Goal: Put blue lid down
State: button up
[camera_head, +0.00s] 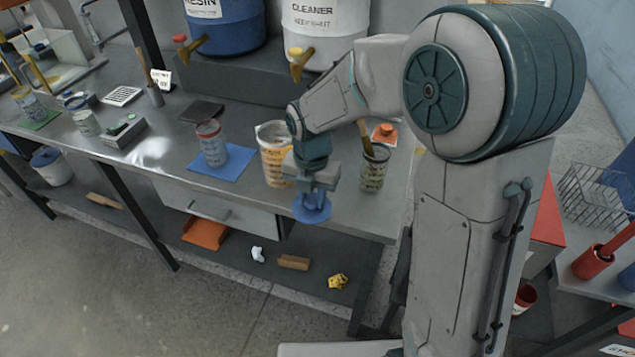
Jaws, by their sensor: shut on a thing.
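The blue lid (312,209) is a round disc held beneath my gripper (312,194). My gripper points down and is shut on the lid near the front edge of the metal bench (180,160). Whether the lid touches the bench or hangs above it, I cannot tell. An orange-marked clear cup (272,155) stands just left of and behind my gripper, partly hidden by it. A clear cup with a red band (210,140) stands on a blue mat (238,160) farther left.
A cup with brush handles (374,170) stands close to the right of my gripper. A small orange object (385,133) lies behind it. A blue drum (225,30) and white drum (325,35) stand at the back. Bare bench shows left of the blue mat.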

jog(key=w, duration=0.2)
jog(key=w+d, duration=0.1)
jog(key=w, duration=0.1)
jog(key=shift+d+p, duration=0.2)
jog(key=shift+p, duration=0.15)
jog(key=shift+s+f, duration=0.1)
jog(key=shift+f, duration=0.2)
jog(key=shift+f, duration=0.2)
jog(key=o, duration=1)
jog(key=shift+c, duration=0.2)
jog(key=shift+r, duration=0.1)
